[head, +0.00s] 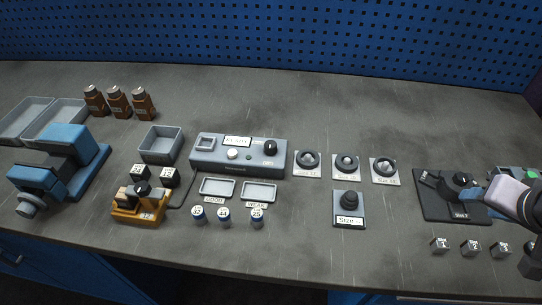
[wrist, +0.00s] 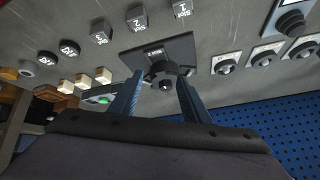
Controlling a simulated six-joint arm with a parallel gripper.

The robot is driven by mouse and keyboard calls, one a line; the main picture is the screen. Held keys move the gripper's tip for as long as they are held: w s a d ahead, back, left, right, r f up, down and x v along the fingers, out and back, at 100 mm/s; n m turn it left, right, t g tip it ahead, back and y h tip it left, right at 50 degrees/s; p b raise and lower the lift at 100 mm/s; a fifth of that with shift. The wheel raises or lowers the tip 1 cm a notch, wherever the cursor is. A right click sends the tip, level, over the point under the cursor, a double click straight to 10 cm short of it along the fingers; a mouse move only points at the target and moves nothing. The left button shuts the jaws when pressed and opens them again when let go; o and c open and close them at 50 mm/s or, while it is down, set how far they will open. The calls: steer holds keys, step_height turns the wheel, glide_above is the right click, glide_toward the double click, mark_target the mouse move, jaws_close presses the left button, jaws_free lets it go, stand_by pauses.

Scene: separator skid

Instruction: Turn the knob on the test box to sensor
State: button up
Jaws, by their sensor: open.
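The grey box (head: 215,158) with a small display, a white button and a black knob (head: 271,147) stands mid-bench in the head view; I take it to be the test box. Its knob setting is too small to read. My gripper (head: 470,194) is far to the right of it, low over a black plate (head: 432,207) with dark round parts. In the wrist view my gripper (wrist: 160,77) is open, its two blue fingers apart, with the plate's dark round part (wrist: 162,68) seen between their tips. I cannot tell whether they touch it. Nothing is seen held.
Three round dials (head: 346,166) on pale plates and a "Size" block (head: 349,207) lie between the box and my gripper. Small trays (head: 259,191), labelled cylinders (head: 223,215) and an orange fixture (head: 138,208) are nearby. Metal cubes (head: 471,247) sit at front right. Bench behind is clear.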

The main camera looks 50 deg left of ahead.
steer(key=w+a+r+n+t+y+b, duration=0.25)
steer(key=a+r, duration=0.35)
steer(key=a, duration=0.3)
steer(key=n+g+y+b, duration=0.7)
steer(key=n+g+b, duration=0.2)
steer(key=n+b, duration=0.4)
glide_toward(271, 144)
steer(key=a, duration=0.1)
steer(key=a+f+m+b, duration=0.1)
steer(key=shift+a+f, duration=0.1)
steer(key=shift+a, duration=0.2)
steer(key=shift+s+a, duration=0.1)
steer(key=shift+s, duration=0.05)
steer(key=shift+p+x, duration=0.75)
steer(key=shift+x, duration=2.8)
steer(key=shift+c, duration=0.6)
steer(key=c, duration=0.9)
